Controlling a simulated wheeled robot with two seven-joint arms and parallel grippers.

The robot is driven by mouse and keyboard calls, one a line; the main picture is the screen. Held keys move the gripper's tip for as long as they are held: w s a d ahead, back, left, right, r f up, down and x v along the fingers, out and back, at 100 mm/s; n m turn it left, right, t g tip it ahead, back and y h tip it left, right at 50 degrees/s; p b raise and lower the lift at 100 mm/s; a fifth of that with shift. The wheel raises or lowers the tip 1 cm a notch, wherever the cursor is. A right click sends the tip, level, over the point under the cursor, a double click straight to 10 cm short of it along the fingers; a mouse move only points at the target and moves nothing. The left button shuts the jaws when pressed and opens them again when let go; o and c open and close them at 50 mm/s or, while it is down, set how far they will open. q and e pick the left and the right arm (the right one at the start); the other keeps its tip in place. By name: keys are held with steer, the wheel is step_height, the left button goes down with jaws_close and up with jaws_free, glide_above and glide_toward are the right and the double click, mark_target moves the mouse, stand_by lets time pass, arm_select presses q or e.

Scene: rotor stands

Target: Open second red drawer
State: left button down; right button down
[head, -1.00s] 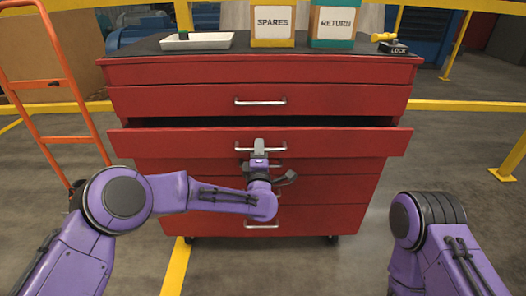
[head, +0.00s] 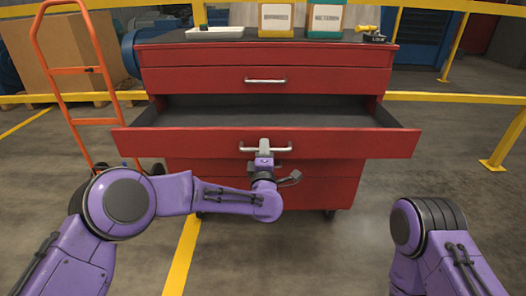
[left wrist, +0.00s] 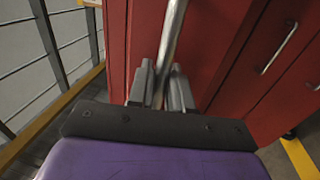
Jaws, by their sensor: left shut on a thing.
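The red drawer cabinet (head: 350,57) stands ahead in the head view. Its second red drawer (head: 350,145) is pulled well out, and its empty dark inside (head: 270,112) shows. My left gripper (head: 265,147) is shut on the silver bar handle (head: 283,149) of this drawer. In the left wrist view the handle (left wrist: 174,35) passes between the two grey fingers of my left gripper (left wrist: 162,85). The drawer above, with its own handle (head: 265,80), is closed. My right arm (head: 435,235) shows at the lower right, but its gripper is out of view.
A white tray (head: 215,32), a SPARES bin (head: 276,18), a RETURN bin (head: 327,18) and a yellow-handled LOCK item (head: 373,34) are on the cabinet top. An orange hand truck (head: 62,95) stands at left. Yellow rails (head: 455,99) run behind; floor at right is clear.

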arm_select(q)
steer(key=shift+s, duration=0.1)
stand_by(0.3)
steer(key=c, duration=1.2)
jaws_free()
steer(key=s, duration=0.3)
steer(key=s+f, duration=0.1)
steer(key=s, duration=0.3)
steer(key=s+f, duration=0.1)
steer(key=s, duration=0.2)
steer(key=shift+s, duration=0.2)
